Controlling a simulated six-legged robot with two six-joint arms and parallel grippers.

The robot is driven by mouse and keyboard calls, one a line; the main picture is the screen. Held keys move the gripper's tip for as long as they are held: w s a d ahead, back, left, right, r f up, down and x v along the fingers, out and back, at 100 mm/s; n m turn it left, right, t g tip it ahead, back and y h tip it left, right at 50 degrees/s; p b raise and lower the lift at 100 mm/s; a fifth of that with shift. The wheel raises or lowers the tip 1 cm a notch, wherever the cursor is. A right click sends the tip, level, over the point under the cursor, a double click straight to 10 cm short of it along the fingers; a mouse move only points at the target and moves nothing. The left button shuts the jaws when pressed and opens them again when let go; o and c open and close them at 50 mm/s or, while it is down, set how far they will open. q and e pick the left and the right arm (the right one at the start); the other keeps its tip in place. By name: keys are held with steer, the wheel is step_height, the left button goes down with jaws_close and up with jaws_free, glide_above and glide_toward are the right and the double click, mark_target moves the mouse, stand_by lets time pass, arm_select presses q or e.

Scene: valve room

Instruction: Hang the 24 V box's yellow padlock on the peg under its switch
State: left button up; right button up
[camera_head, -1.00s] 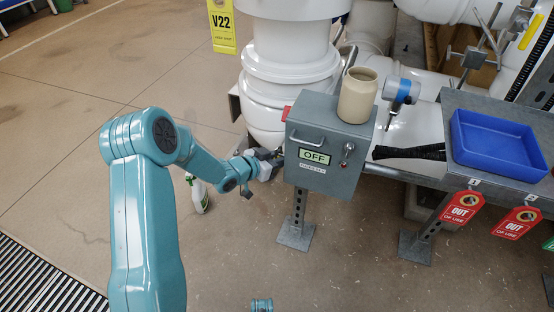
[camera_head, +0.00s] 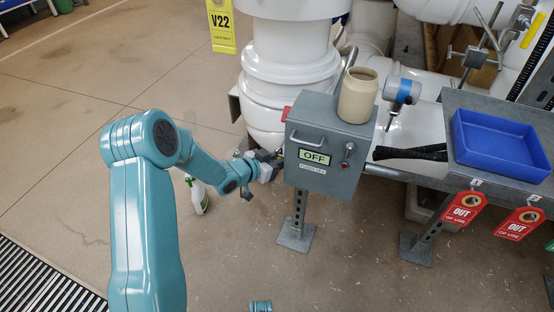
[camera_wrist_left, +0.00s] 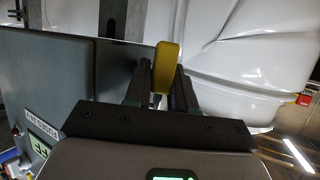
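The grey 24 V box (camera_head: 325,181) stands on a post, with a display reading OFF. My left gripper (camera_head: 278,156) is at the box's left side. In the left wrist view, the yellow padlock (camera_wrist_left: 165,66) stands upright between the two dark fingers (camera_wrist_left: 161,88), which appear closed on it beside the box's side wall. Its shackle is hidden, so I cannot tell whether it is attached to the box. My right gripper is not in view.
A beige jar (camera_head: 358,96) stands on the box. A blue tray (camera_head: 466,158) and red tags (camera_head: 463,207) are on the bench at right. White pipework (camera_head: 290,70) rises behind the box. A spray bottle (camera_head: 198,196) stands on the floor behind my left arm.

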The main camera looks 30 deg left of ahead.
arm_select(q)
steer(key=shift+s+d+f+p, duration=0.35)
steer(key=shift+s+d+f, duration=0.2)
steer(key=shift+s, duration=0.15)
steer(key=shift+o, duration=0.4)
steer(key=a+r+p+v, duration=0.1)
steer(key=p+v, duration=0.3)
steer(key=v, duration=1.1)
steer(key=shift+w+r+p, duration=0.2)
steer(key=shift+w+p, duration=0.2)
steer(key=shift+s+a+r, duration=0.1)
steer(key=shift+s, duration=0.2)
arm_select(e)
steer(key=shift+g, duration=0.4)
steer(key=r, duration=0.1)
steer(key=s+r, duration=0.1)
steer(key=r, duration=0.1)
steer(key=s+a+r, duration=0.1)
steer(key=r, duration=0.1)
